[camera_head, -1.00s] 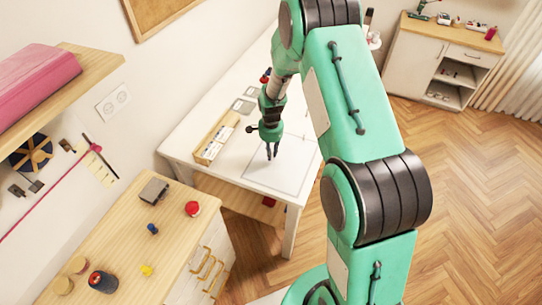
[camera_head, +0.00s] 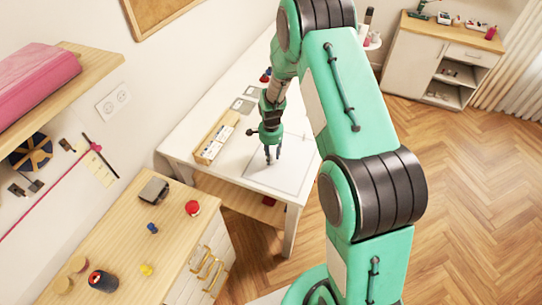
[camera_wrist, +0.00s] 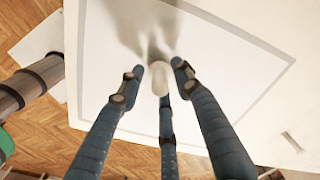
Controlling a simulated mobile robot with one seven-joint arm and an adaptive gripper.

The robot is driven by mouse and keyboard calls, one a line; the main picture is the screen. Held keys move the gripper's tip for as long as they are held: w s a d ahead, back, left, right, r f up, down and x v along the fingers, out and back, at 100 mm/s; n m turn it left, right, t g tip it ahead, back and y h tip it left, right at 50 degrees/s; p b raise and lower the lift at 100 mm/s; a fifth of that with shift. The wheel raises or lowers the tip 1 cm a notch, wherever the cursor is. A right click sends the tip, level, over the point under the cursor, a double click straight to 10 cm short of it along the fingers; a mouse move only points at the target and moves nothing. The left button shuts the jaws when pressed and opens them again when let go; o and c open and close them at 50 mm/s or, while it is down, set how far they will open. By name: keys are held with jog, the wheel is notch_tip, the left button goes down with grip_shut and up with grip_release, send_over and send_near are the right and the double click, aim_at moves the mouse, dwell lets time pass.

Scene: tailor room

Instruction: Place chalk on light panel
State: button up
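The light panel (camera_head: 292,173) is a flat white sheet with a thin grey border on the white table; it also fills the middle of the wrist view (camera_wrist: 225,65). A small white rounded piece, apparently the chalk (camera_wrist: 160,76), is between my fingertips over the panel. My gripper (camera_head: 273,158) points down at the panel. In the wrist view my gripper's dark blue fingers (camera_wrist: 158,80) stand around the chalk, with narrow gaps at its sides, so it looks open. Whether the chalk touches the panel is hard to tell. In the head view the chalk cannot be made out.
A wooden tray (camera_head: 213,145) with white items stands left of the panel on the white table (camera_head: 187,143). Grey flat squares lie behind it. A wooden-topped cabinet (camera_head: 118,232) in front holds a red button, small pieces and spools. The panel around my gripper is clear.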

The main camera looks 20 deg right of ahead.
jog(key=shift+r, duration=0.1)
notch_tip(320, 180, up, 12)
dwell(0.7)
jog(key=shift+r, duration=0.15)
dwell(0.4)
jog(key=s+a+r+n+t, duration=0.15)
jog(key=s+r, duration=0.25)
jog(key=r, duration=0.5)
jog(key=s+a+r+n, duration=0.25)
jog(key=s+r, duration=0.25)
jog(key=r, duration=0.3)
jog(key=s+a+r+n+t, duration=0.15)
jog(key=s+r, duration=0.25)
jog(key=r, duration=0.5)
jog(key=s+a+r+n+t, duration=0.1)
jog(key=s+r+n, duration=0.3)
jog(key=s, duration=0.7)
jog(key=s+a+r+n+t, duration=0.1)
jog(key=s+r+n, duration=0.4)
jog(key=s, duration=0.7)
jog(key=shift+s+a+r+t, duration=0.3)
jog(key=shift+a+r, duration=0.1)
jog(key=shift+a, duration=0.1)
